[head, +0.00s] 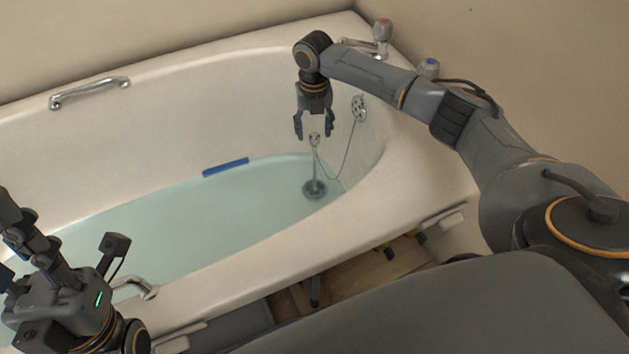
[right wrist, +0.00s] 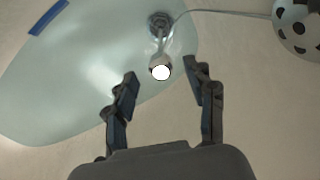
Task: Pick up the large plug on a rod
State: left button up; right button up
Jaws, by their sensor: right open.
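The large plug (head: 314,188) sits under the water at the right end of the bathtub. Its upright rod (head: 316,160) rises out of the water to a pale knob (head: 314,139). My right gripper (head: 314,134) is open and empty, with its fingers pointing down around or just above the knob. In the right wrist view the knob's white top (right wrist: 160,72) shows between and beyond the open fingertips (right wrist: 161,72); no contact is visible. The plug (right wrist: 160,20) shows beyond it. My left gripper (head: 60,300) is at the lower left; its jaw state is unclear.
The bathtub (head: 240,290) holds water and a floating blue bar (head: 225,166). A thin chain runs from the rod to the round overflow plate (head: 359,108). Grab handles (head: 90,92) and taps (head: 383,32) are on the rim. An open wooden compartment (head: 350,275) is below the front rim.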

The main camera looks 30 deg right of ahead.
aim_at(315, 135)
jog(key=shift+f+b, duration=0.55)
jog(key=shift+f, duration=0.95)
jog(key=shift+r, duration=0.1)
grip_shut()
